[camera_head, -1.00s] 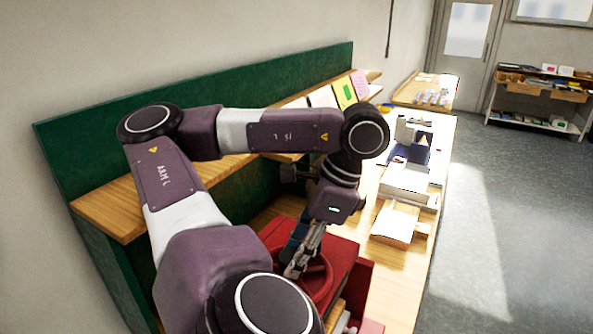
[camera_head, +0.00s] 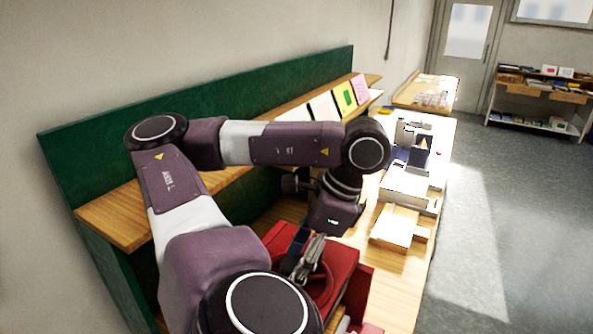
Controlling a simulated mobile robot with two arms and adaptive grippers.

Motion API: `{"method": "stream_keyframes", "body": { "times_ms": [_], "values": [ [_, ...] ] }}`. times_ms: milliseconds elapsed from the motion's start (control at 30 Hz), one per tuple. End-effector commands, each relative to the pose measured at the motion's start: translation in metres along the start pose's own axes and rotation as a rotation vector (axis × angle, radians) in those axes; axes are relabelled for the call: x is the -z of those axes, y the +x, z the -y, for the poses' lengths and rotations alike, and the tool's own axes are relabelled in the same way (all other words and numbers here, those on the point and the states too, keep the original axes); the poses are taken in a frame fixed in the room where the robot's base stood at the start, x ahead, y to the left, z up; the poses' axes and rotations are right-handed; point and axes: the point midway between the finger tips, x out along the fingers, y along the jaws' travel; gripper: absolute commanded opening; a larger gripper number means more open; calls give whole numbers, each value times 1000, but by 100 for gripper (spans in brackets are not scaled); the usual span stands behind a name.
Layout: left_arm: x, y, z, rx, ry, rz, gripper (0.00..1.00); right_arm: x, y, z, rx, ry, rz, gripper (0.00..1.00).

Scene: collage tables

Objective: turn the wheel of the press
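The red press (camera_head: 345,262) stands on the wooden table at the bottom middle, partly hidden behind my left arm. Its red wheel (camera_head: 327,287) lies on top, and only part of the rim shows. My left gripper (camera_head: 303,272) points down at the wheel, with its fingers over or at the rim. I cannot tell whether the fingers are closed on the rim or only beside it. My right gripper is out of the picture.
A green-backed wooden shelf (camera_head: 112,214) with several cards runs along the wall at left. A pale wooden block (camera_head: 396,226) and white equipment (camera_head: 408,184) stand farther along the table. Open grey floor (camera_head: 505,215) lies to the right.

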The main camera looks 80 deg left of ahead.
Motion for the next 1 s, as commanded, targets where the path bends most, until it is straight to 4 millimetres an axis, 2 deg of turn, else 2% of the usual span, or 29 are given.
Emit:
{"method": "stream_keyframes", "body": {
  "times_ms": [433,1000],
  "values": [
    [0,-5,1,1,-3,0,54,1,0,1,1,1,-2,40],
    [0,-48,0,0,-2,3,54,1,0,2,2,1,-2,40]
  ]
}}
